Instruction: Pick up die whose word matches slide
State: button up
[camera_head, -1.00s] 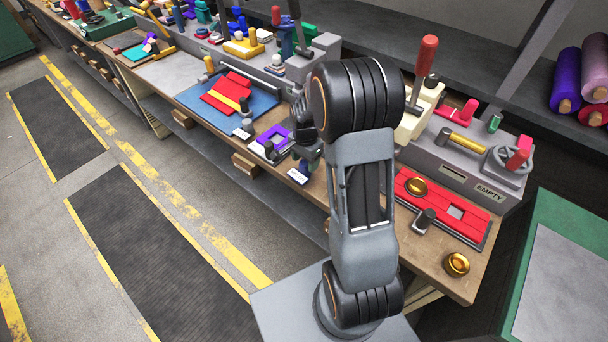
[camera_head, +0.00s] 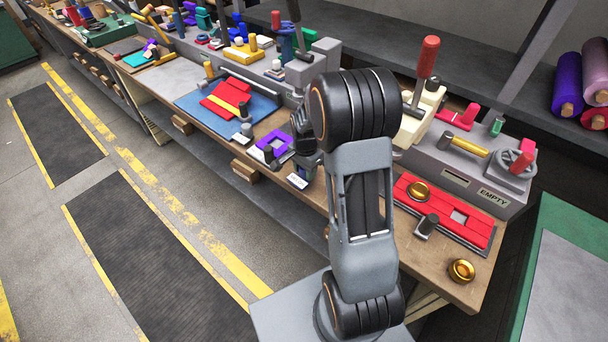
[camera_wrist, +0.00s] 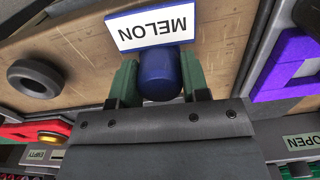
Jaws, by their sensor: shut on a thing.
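In the wrist view the die has a blue rounded handle (camera_wrist: 159,76) and a white, blue-edged label (camera_wrist: 150,26) reading MELON, upside down. My gripper (camera_wrist: 160,70) has its green fingers on both sides of the blue handle, shut on it. In the head view the die's white label (camera_head: 297,181) shows at the bench's front edge below my gripper (camera_head: 306,166), which is mostly hidden by my arm. I cannot tell whether the die touches the wood. Another small labelled die (camera_head: 242,137) stands to the left; its word is too small to read. I cannot make out the slide's word.
A purple frame (camera_head: 274,143) lies close to my gripper and shows at right in the wrist view (camera_wrist: 290,66). A black ring (camera_wrist: 38,78) lies at left there. A red-panelled tray (camera_head: 472,228), gold ring (camera_head: 462,270) and grey unit marked EMPTY (camera_head: 494,197) are at right.

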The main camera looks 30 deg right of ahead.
jog(key=shift+c, duration=0.6)
jog(key=shift+r, duration=0.2)
jog(key=shift+r+p, duration=0.7)
jog(key=shift+r, duration=0.05)
jog(key=shift+r, duration=0.2)
jog(key=shift+r+p, duration=1.8)
jog(key=shift+r, duration=0.55)
